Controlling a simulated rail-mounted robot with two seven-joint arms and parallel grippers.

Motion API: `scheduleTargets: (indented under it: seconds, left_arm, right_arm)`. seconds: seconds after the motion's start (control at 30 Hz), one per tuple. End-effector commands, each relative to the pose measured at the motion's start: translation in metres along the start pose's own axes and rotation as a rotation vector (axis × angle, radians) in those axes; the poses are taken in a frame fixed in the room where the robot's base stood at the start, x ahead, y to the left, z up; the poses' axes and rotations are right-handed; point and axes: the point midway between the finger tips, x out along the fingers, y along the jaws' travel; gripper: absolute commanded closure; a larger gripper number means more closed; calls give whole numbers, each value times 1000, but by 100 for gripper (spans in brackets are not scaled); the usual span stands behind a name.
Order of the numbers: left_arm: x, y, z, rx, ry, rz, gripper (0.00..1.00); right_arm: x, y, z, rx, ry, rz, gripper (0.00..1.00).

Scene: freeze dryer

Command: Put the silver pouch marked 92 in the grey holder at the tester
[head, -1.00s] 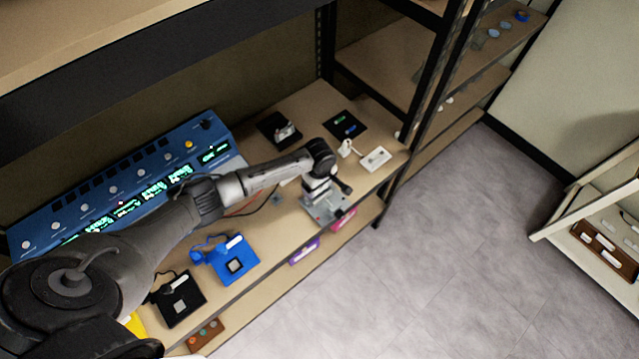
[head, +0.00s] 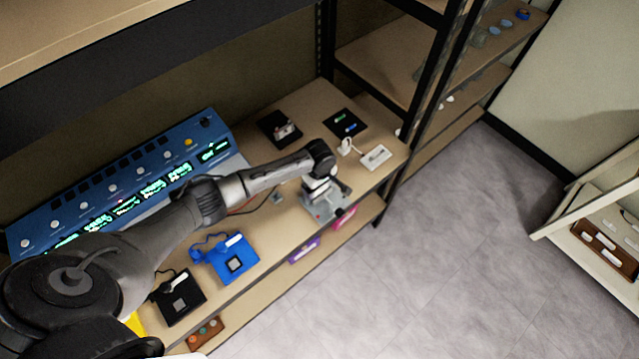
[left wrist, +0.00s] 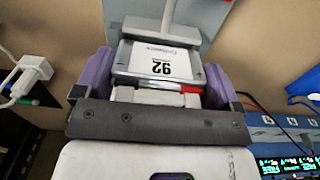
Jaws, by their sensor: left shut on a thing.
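The silver pouch marked 92 (left wrist: 160,62) is between the purple finger pads of my left gripper (left wrist: 157,76) in the left wrist view, its label facing the camera. A red patch shows at its near right edge. The gripper is shut on it. The grey holder (left wrist: 205,14) is just beyond and beneath the pouch, with a light upright post and grey crossbar at the pouch's far edge. Whether the pouch rests on the holder I cannot tell. In the head view my left gripper (head: 320,188) is over the grey holder (head: 311,207), hiding much of it and the pouch.
The blue tester (head: 120,185) with lit displays stands along the back left. Blue (head: 232,262) and black (head: 178,300) pads lie to the left. Two dark pads (head: 346,123) and a white socket block (head: 376,157) with a plug lie to the right.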

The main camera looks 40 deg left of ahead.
Motion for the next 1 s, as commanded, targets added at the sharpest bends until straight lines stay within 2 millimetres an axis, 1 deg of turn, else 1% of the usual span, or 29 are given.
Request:
scheduleTargets:
  seconds: [0.4,1.0]
  left_arm:
    - [8,0,0,1,0,0,38]
    - [20,0,0,1,1,0,38]
  right_arm:
    - [3,2,1,-7,-1,5,57]
    - [6,-1,2,3,0,-2,57]
